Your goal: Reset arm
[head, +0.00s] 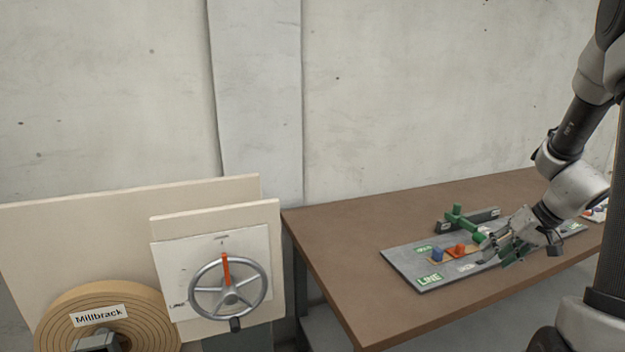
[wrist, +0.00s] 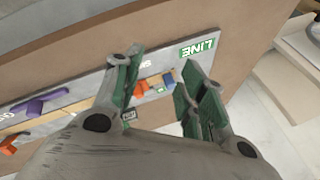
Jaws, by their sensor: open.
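My gripper (head: 510,248) is over the grey panel (head: 403,263) on the brown table, at the right in the head view. In the wrist view my gripper (wrist: 158,82) has its two green-padded fingers apart, with nothing held between them. Beyond the fingers, an orange piece (wrist: 142,87) and a blue piece (wrist: 168,79) sit on the panel. The orange piece (head: 455,251) and blue piece (head: 437,254) also show in the head view.
A handwheel (head: 229,299) with an orange pointer is on a white board at the left. A tan coil labelled Millbrack (head: 75,316) stands beside it. A purple handle (wrist: 42,104) lies further along in the wrist view. The table's left part (head: 340,240) is clear.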

